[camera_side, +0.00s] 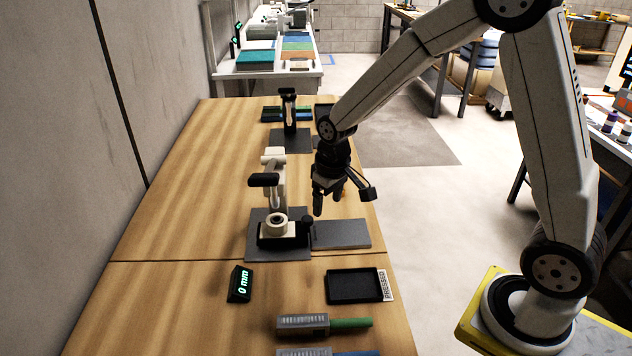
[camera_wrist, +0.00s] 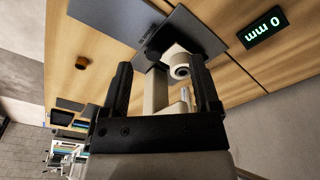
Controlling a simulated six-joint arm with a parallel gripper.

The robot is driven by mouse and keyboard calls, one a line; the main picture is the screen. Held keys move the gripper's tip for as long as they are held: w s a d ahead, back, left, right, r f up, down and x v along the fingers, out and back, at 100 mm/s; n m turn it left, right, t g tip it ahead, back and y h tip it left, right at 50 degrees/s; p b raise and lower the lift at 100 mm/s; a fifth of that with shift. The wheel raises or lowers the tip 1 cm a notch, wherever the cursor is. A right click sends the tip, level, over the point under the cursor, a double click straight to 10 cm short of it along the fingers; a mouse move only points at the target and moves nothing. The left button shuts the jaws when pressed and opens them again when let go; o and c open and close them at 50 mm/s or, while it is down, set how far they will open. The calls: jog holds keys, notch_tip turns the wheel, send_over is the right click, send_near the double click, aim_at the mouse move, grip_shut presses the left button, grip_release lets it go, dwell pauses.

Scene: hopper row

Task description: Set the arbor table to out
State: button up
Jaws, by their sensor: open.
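The arbor press (camera_side: 274,180) is a cream frame with a black handle bar, standing on a dark grey plate. At its foot is a black base with a pale ring-shaped part (camera_side: 277,226) on top and a black knob (camera_side: 306,222) at its right. I cannot tell the table's setting. My gripper (camera_side: 329,203) is open, empty, and hangs right of the press, above the level of the knob. In the wrist view my gripper (camera_wrist: 160,66) has the pale ring part (camera_wrist: 180,66) and the knob (camera_wrist: 150,50) showing between and beyond its fingers.
A display (camera_side: 240,284) reads 0 mm. A grey pad (camera_side: 341,234) lies beside the press; a black tray (camera_side: 354,287) labelled PRESSED is nearer. Files with green (camera_side: 351,322) and blue handles lie in front. A small brown round piece (camera_wrist: 82,62) shows in the wrist view.

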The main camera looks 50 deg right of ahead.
jog(key=g, duration=0.1)
send_over(307, 218)
notch_tip(307, 218, down, 3)
jog(key=shift+f, duration=0.1)
jog(key=shift+f, duration=3.8)
jog(key=shift+c, duration=0.2)
grip_shut()
